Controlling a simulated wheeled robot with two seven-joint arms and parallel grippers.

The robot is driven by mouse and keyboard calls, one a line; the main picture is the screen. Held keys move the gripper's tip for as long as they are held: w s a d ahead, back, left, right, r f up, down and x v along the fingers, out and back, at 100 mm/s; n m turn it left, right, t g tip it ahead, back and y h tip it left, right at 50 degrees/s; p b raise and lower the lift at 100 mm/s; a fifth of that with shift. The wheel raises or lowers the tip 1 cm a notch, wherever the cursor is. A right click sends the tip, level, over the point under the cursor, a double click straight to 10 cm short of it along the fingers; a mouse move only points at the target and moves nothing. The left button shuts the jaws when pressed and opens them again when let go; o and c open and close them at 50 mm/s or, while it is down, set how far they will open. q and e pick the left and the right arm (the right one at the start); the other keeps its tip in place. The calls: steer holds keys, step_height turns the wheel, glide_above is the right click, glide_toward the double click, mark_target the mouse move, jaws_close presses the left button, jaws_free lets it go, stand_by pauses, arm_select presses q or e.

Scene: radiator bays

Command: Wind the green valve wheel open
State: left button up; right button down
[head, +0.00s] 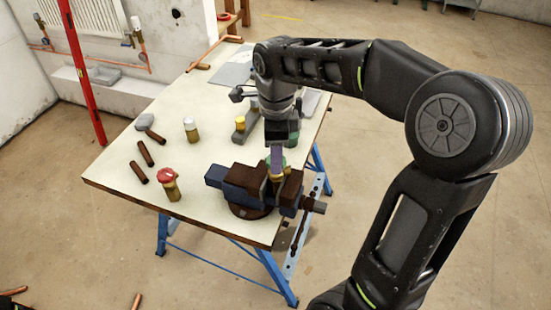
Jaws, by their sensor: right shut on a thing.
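The green valve wheel (289,162) shows only in part, just above the jaws of the bench vise (232,184). Its brass valve body seems to sit in the vise; most of it is hidden. My right gripper (277,160) points down from above and is shut on the green wheel. The gripper and its fingers cover much of the wheel, so how far it is turned cannot be seen. My left gripper is not in view.
A red-topped valve (168,185) stands left of the vise. A white-capped valve (191,129), a yellow-capped one (240,125), a mallet (146,122) and short copper pipes (139,172) are on the workbench (110,175). A red level (84,75) leans at the left.

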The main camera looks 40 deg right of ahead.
steer(key=n, duration=0.7)
steer(key=n+p, duration=0.1)
steer(key=n, duration=0.4)
steer(key=shift+n, duration=0.3)
steer(key=n, duration=0.7)
steer(key=shift+s, duration=0.1)
steer(key=n+p, duration=0.1)
steer(key=n, duration=0.4)
steer(key=c, duration=1.1)
jaws_free()
steer(key=shift+f, duration=0.15)
steer(key=shift+o, duration=0.9)
steer(key=shift+r, duration=0.2)
